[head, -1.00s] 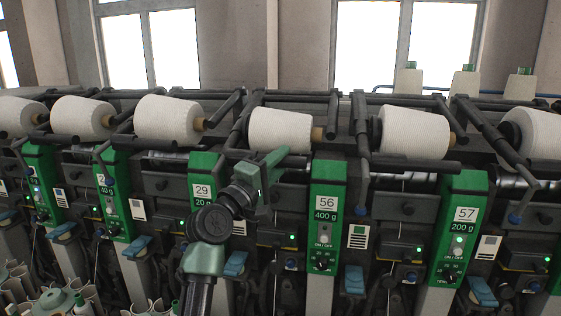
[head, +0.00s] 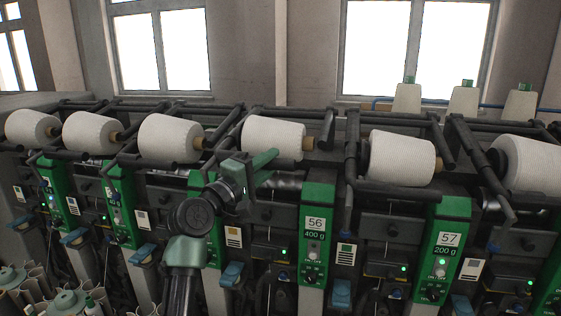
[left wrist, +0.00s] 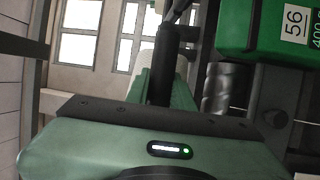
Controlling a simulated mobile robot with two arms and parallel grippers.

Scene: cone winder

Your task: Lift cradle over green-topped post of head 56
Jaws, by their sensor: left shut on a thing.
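Head 56 has a green-topped post (head: 317,225) with its number plate facing me; the post top also shows at upper right in the left wrist view (left wrist: 255,30). Its dark cradle (head: 327,130) carries a white yarn cone (head: 273,138) above and left of the post. My left gripper (head: 262,162) is just below the cone, left of the post top, shut on a part of the cradle. In the left wrist view a dark rod (left wrist: 165,65) stands at the fingers. My right gripper is not in view.
Neighbouring head 57 (head: 448,245) has its own cone (head: 401,158) and cradle close on the right. Another cone (head: 170,136) sits close on the left. Blue levers and tubes line the lower front. Free room lies above the cones.

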